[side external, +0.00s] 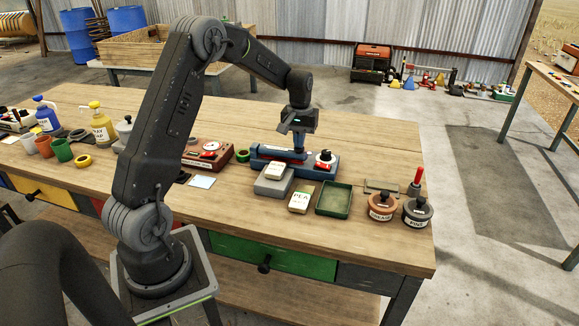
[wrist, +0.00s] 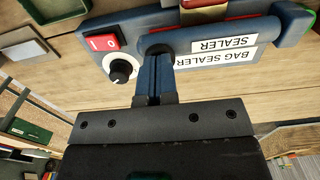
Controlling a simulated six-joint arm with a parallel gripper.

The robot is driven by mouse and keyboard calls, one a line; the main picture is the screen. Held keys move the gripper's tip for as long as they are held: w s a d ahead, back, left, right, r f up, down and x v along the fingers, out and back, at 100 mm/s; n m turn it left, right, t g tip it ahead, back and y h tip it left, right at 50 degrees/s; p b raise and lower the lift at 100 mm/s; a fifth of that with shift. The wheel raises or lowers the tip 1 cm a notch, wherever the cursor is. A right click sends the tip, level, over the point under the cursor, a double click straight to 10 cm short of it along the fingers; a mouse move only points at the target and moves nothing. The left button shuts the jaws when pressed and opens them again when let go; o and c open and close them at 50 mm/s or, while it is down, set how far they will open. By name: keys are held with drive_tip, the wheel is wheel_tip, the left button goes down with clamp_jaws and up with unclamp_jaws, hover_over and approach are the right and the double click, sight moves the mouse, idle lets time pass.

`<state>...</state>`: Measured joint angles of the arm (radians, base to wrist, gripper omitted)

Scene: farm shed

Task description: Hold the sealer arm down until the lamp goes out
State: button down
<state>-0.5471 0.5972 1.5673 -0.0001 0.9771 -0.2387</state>
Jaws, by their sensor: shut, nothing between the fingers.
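The blue bag sealer (side external: 262,163) stands on the bench in the side external view. Its labelled body (wrist: 285,32) also shows in the wrist view, with a red rocker switch (wrist: 102,43) and a black knob on a white dial (wrist: 120,70). My gripper (side external: 299,150) is shut and empty, pointing down over the sealer. In the wrist view its blue fingers (wrist: 157,56) reach a dark round end of the sealer arm (wrist: 158,48). They look in contact, but how far down the arm is cannot be told. I cannot make out a lit lamp.
A grey block (side external: 273,182) with a white packet sits before the sealer. A seed packet (side external: 301,199), a green tray (side external: 347,199) and two labelled pots (side external: 381,207) (side external: 417,212) stand to the right. A red-brown device (side external: 206,155) stands left. Bare bench lies behind.

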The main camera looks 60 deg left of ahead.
idle(0.4)
drive_tip(key=shift+r, duration=4.05)
drive_tip(key=s+d+r+m+t, duration=0.1)
drive_tip(key=s+d+r, duration=0.2)
drive_tip(key=d, duration=0.2)
drive_tip(key=s+d+r+m+t, duration=0.1)
drive_tip(key=s+d+r+m, duration=0.15)
drive_tip(key=d, duration=0.25)
drive_tip(key=s+d+r+m, duration=0.1)
drive_tip(key=s+d+r, duration=0.2)
drive_tip(key=d, duration=0.3)
drive_tip(key=s+d+m+t, duration=0.1)
drive_tip(key=s+d+m, duration=0.1)
drive_tip(key=s+d, duration=0.3)
drive_tip(key=s+d+f+m+t, duration=0.1)
drive_tip(key=s+d, duration=0.4)
drive_tip(key=s, duration=0.5)
drive_tip(key=shift+f+m+t, duration=0.25)
drive_tip(key=shift+m+t, duration=0.5)
drive_tip(key=shift+t, duration=0.05)
